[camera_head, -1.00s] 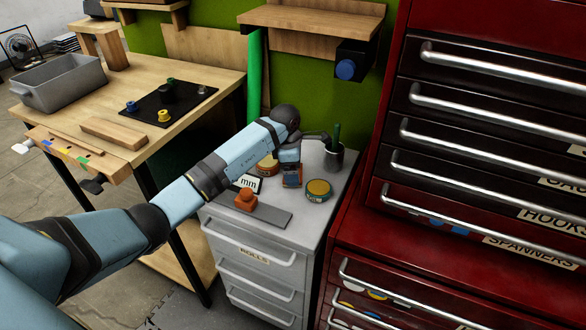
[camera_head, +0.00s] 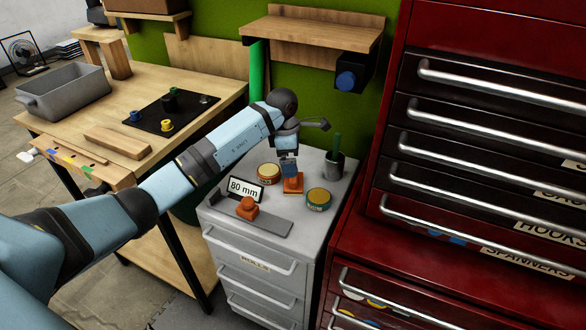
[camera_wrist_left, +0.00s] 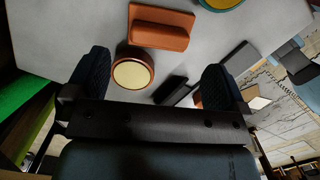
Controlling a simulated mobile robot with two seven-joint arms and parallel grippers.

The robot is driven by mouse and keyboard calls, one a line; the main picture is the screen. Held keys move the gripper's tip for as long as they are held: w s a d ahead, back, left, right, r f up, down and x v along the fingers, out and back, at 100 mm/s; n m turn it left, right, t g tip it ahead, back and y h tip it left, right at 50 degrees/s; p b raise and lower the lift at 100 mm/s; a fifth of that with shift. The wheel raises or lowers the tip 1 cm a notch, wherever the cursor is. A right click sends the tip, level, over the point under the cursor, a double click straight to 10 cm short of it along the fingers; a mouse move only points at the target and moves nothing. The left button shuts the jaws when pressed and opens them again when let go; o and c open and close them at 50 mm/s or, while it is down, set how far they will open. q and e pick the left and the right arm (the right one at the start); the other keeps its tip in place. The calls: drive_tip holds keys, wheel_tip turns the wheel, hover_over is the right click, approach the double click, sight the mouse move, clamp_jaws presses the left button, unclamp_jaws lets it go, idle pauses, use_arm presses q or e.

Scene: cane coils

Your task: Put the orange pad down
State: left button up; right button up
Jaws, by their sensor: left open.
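The orange pad (camera_head: 293,185) lies flat on the grey cabinet top (camera_head: 262,240), between two round tins. It has a raised grip bar, seen in the left wrist view (camera_wrist_left: 172,39). My left gripper (camera_head: 288,163) is open and empty just above and behind the pad, apart from it. In the left wrist view the pad lies beyond the spread fingertips (camera_wrist_left: 155,66). My right gripper is not in view.
An 80 mm sign (camera_head: 245,189), a grey rail with an orange knob (camera_head: 247,208) and a pen cup (camera_head: 334,165) share the top. The red tool chest (camera_head: 400,245) stands close right.

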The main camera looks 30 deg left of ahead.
use_arm(q)
drive_tip(key=r, duration=0.5)
drive_tip(key=shift+s+a+p, duration=0.15)
drive_tip(key=shift+a+p, duration=0.15)
